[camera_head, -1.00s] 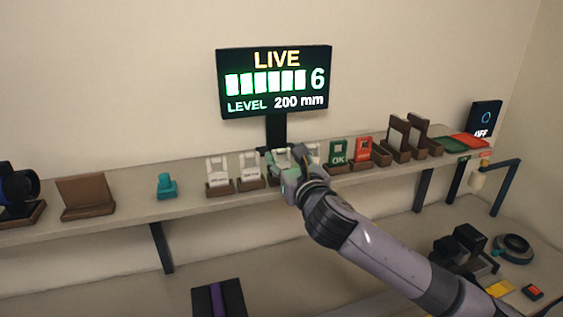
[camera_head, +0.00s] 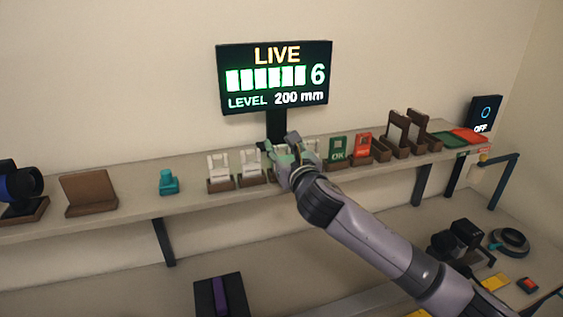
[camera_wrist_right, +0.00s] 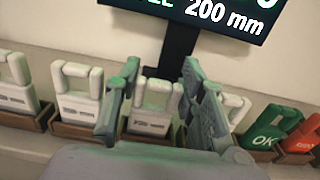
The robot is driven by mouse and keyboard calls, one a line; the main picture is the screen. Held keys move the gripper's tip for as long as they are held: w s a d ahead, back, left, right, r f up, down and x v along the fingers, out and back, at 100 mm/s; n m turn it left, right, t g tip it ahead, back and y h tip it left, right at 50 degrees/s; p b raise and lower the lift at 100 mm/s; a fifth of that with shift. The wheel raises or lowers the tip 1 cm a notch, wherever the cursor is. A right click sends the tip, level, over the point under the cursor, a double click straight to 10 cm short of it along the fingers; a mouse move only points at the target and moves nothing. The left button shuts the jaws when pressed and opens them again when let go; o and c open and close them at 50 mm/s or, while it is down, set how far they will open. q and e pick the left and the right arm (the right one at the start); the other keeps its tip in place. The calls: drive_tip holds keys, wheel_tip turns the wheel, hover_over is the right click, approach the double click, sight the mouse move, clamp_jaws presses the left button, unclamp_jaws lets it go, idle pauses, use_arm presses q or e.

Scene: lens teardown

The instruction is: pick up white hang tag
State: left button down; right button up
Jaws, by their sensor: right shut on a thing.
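White hang tags with a cut-out top stand in a row of small brown holders on the shelf. In the right wrist view, one white hang tag (camera_wrist_right: 153,105) is between the two fingers of my right gripper (camera_wrist_right: 158,95), which is shut on it. Its lower end is low in the view near its brown holder; I cannot tell whether it is clear of it. In the head view my right gripper (camera_head: 284,150) covers most of this tag. Two more white tags (camera_head: 219,165) (camera_head: 251,162) stand to its left. My left gripper is not in view.
A green OK tag (camera_head: 338,150) and a red tag (camera_head: 363,146) stand to the right of the gripper. The display (camera_head: 275,78) rises on a black post close behind it. A teal part (camera_head: 168,183) sits farther left, with bare shelf around it.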

drive_tip(key=shift+r, duration=0.15)
drive_tip(key=shift+c, duration=0.3)
wheel_tip(320, 180, up, 20)
drive_tip(key=b, duration=0.3)
idle(0.4)
